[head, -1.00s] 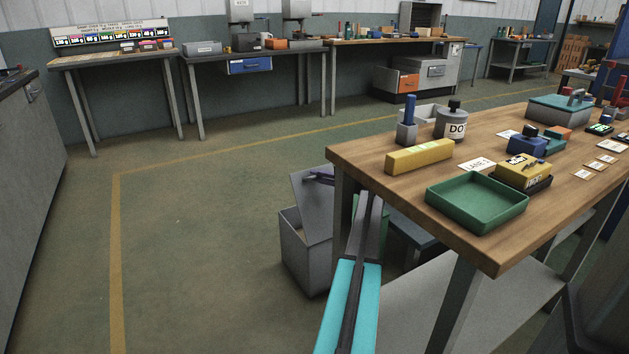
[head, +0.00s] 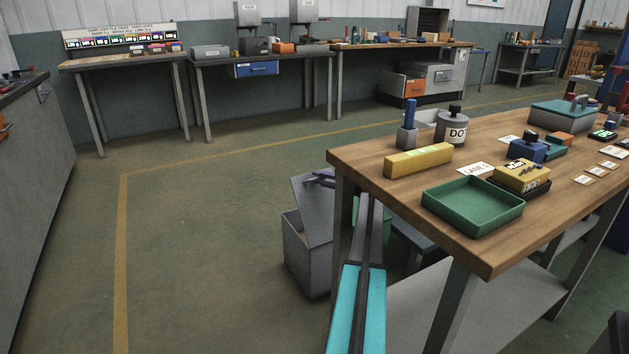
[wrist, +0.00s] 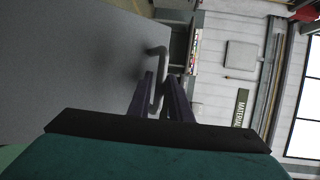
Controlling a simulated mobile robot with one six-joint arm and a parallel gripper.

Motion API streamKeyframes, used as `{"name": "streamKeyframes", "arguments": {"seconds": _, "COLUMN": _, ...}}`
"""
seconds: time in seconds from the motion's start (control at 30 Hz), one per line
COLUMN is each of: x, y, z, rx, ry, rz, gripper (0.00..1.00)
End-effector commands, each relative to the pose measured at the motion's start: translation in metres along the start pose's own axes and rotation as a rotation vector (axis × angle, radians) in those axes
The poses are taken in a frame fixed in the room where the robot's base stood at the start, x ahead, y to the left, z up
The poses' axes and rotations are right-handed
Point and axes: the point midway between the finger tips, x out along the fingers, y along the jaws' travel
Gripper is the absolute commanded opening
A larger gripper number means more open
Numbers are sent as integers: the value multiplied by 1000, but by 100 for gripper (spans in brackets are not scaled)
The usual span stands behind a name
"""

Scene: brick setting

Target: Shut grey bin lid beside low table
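The grey bin (head: 307,262) stands on the floor just left of the low table (head: 474,258). Its grey lid (head: 311,200) is raised and tilted above the bin's opening. My gripper (head: 322,178) is at the lid's upper right part, partly hidden by the table corner and my arm. In the wrist view the lid (wrist: 75,60) fills the left side as a flat grey panel.
A green tray (head: 472,206) and a yellow block (head: 418,160) lie near the table's edge. The floor (head: 210,240) left of the bin is clear.

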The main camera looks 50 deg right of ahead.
Motion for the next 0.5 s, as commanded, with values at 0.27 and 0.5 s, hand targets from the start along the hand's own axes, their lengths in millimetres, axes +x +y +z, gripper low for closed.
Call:
{"name": "streamKeyframes", "arguments": {"seconds": 0.27, "x": 9, "y": 0, "z": 10, "rx": -2, "ry": -16, "rz": 1, "gripper": 29}}
{"name": "streamKeyframes", "arguments": {"seconds": 0.5, "x": 6, "y": -1, "z": 13, "rx": -3, "ry": -20, "rz": 2, "gripper": 29}}
